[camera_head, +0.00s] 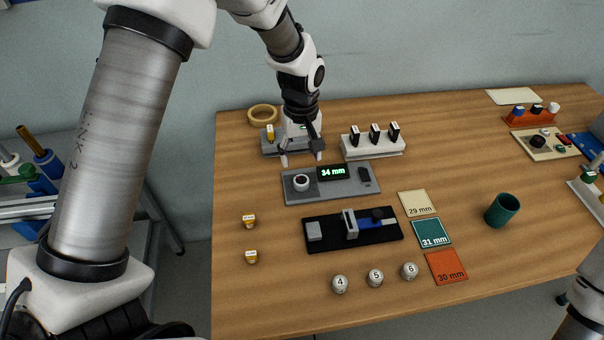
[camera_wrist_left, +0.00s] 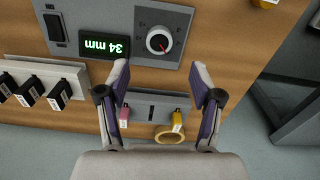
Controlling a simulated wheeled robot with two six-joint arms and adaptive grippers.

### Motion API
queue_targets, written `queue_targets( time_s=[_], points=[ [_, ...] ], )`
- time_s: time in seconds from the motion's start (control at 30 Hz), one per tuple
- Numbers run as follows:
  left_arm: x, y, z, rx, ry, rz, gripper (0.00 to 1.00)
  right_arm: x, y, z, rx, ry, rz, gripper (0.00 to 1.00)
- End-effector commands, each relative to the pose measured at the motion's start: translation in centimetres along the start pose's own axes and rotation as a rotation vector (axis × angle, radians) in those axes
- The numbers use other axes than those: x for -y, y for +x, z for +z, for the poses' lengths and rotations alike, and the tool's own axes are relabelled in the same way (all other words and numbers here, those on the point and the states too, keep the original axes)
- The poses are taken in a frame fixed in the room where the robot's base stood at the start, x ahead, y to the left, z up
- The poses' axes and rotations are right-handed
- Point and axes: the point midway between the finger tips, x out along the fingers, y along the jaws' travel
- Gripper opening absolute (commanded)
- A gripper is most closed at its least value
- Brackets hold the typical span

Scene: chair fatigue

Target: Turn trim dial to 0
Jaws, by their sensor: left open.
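The trim dial (camera_head: 301,182) is a round knob with a dark top and pale rim, on the left of a grey panel (camera_head: 345,192). In the left wrist view the dial (camera_wrist_left: 159,40) shows a red pointer mark. The panel's display (camera_head: 333,172) reads 34 mm in green. A dark switch (camera_head: 365,176) sits at the panel's right. My left gripper (camera_head: 301,160) is open and empty, pointing down behind the dial and apart from it. In its wrist view, the dial lies just beyond and between the fingertips (camera_wrist_left: 160,73). My right gripper is out of view.
Close behind the panel stand a grey holder (camera_wrist_left: 148,107) with pink and yellow pieces and a white rack (camera_head: 374,150) with black blocks. A black slide fixture (camera_head: 325,240) lies in front. A green cup (camera_head: 502,210) stands right, with free table around it.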

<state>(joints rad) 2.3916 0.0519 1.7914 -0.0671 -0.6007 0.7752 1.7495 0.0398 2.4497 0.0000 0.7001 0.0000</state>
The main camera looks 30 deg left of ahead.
Motion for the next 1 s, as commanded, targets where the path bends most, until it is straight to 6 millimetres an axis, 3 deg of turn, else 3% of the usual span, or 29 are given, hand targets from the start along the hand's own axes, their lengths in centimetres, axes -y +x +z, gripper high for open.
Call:
queue_targets(
  time_s=[0.07, 0.23, 0.6, 0.87, 1.0],
  points=[
    [0.0, 1.1, 0.0, 0.000, 0.000, 0.000, 0.66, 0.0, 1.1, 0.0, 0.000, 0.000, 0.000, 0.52],
    [0.0, 2.1, 0.0, 0.002, 0.000, -0.002, 0.66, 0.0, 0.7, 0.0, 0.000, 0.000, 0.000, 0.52],
    [0.0, 8.3, 0.1, 0.002, 0.001, -0.001, 0.66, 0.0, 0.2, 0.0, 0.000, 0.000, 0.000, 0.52],
    [0.0, 8.7, 0.0, 0.000, 0.001, 0.001, 0.66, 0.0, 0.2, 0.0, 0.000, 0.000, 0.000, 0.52],
    [0.0, 8.7, 0.0, 0.000, 0.001, 0.001, 0.20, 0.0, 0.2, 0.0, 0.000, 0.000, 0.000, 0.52]
  ],
)
